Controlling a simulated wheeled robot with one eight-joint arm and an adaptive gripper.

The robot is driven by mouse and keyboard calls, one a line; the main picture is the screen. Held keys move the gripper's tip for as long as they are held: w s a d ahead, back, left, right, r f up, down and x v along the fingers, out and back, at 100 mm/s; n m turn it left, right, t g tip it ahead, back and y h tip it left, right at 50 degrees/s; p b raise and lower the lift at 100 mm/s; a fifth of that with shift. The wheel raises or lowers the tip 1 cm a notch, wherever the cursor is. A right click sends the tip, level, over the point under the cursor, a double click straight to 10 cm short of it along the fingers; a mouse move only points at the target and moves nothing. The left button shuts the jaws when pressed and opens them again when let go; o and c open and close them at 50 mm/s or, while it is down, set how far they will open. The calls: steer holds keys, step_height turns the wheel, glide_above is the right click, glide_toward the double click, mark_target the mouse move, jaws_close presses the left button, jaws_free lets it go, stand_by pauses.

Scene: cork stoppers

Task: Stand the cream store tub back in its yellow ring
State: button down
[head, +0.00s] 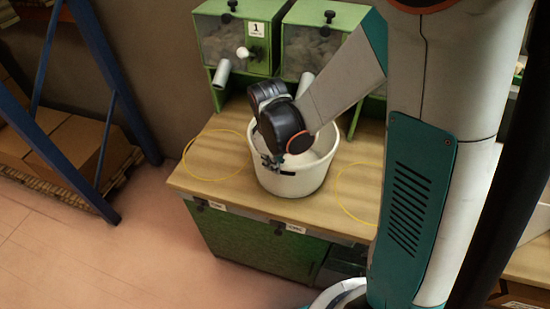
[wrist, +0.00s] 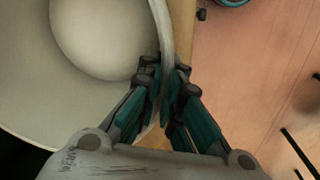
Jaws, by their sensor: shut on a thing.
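The cream tub (head: 300,184) is upright over the front part of the wooden bench, between two thin yellow rings. The left ring (head: 184,160) and the right ring (head: 337,192) both look empty; my arm hides part of the right one. My gripper (head: 271,160) is shut on the tub's rim at its near left side. In the wrist view the fingers (wrist: 166,90) pinch the tub wall, one inside and one outside. The inside of the tub (wrist: 25,105) shows there, with a large pale rounded shape in it. I cannot tell whether the tub touches the bench.
Green dispenser bins (head: 234,45) with metal spouts stand at the back of the bench (head: 205,185). A blue rack (head: 105,100) with cardboard boxes (head: 80,145) is at the left. Pink floor (head: 100,255) is clear in front of the rack.

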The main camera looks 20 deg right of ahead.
steer(key=shift+d+f, duration=0.15)
steer(key=shift+f, duration=0.15)
steer(key=shift+a, duration=0.25)
steer(key=shift+d, duration=0.2)
steer(key=shift+f, duration=0.2)
steer(key=c, duration=1.8)
jaws_free()
steer(key=shift+a+r, duration=0.1)
steer(key=shift+r, duration=0.1)
